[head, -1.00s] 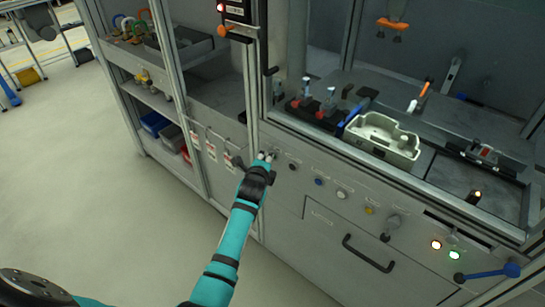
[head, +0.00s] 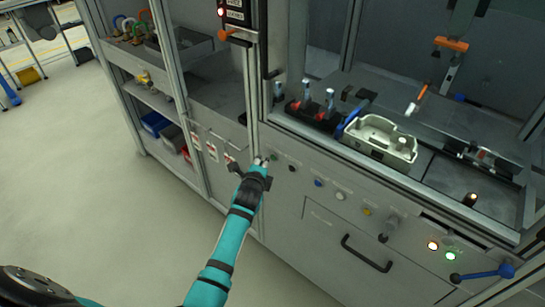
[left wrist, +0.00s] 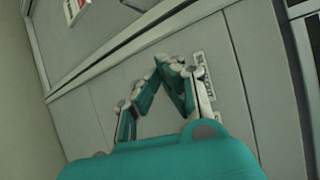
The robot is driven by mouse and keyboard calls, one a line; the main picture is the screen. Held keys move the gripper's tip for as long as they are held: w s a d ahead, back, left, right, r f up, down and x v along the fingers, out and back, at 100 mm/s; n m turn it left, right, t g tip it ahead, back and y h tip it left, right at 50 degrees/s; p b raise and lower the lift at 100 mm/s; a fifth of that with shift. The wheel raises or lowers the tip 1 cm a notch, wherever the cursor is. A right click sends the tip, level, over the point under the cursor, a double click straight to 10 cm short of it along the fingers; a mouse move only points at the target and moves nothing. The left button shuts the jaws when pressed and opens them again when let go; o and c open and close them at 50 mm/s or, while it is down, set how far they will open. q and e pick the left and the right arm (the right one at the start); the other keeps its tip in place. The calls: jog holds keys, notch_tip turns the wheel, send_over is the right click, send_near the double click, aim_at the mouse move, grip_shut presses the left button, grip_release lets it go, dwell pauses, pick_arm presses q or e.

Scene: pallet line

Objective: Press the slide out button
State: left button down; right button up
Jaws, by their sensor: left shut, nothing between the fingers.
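A row of round buttons runs along the grey front panel of the machine. From left to right come a green button (head: 274,157), a black one (head: 292,168), a blue one (head: 318,183), a white one (head: 341,196) and a yellow one (head: 367,211). Their labels are too small to read, so I cannot tell which is slide out. My left gripper (head: 264,161) is shut and empty, its tips just left of the green button; contact cannot be told. In the left wrist view, its fingers (left wrist: 172,64) converge in front of the panel beside a printed label (left wrist: 204,82). My right gripper is not in view.
A metal frame post (head: 254,100) rises just behind my gripper. A drawer handle (head: 367,254) and a blue lever (head: 490,272) stick out lower right. The floor at left is clear.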

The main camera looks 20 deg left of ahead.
pick_arm(q)
jog(key=s+p, duration=0.1)
jog(key=s+a+p, duration=0.1)
jog(key=s, duration=0.1)
jog(key=s+p, duration=0.1)
jog(key=shift+s+a+p, duration=0.3)
jog(key=shift+s+p, duration=0.05)
jog(key=shift+p, duration=0.05)
dwell(0.6)
jog(key=s+d+f+n+g+h, duration=0.1)
jog(key=s+d+f+n+g, duration=0.25)
jog(key=s+f, duration=0.85)
jog(key=s+d+f+n+g+h, duration=0.3)
jog(key=s+f, duration=0.5)
jog(key=f, duration=0.8)
jog(key=s+f+n+g, duration=0.3)
jog(key=s+f, duration=0.3)
jog(key=s, duration=1)
jog(key=s+a+f+n+g, duration=0.1)
jog(key=s+f+n+g, duration=0.2)
jog(key=s, duration=1.3)
notch_tip(320, 180, down, 4)
jog(key=n, duration=0.3)
jog(key=shift+s+r+y, duration=0.2)
jog(key=shift+s+y, duration=0.15)
jog(key=shift+y, duration=0.05)
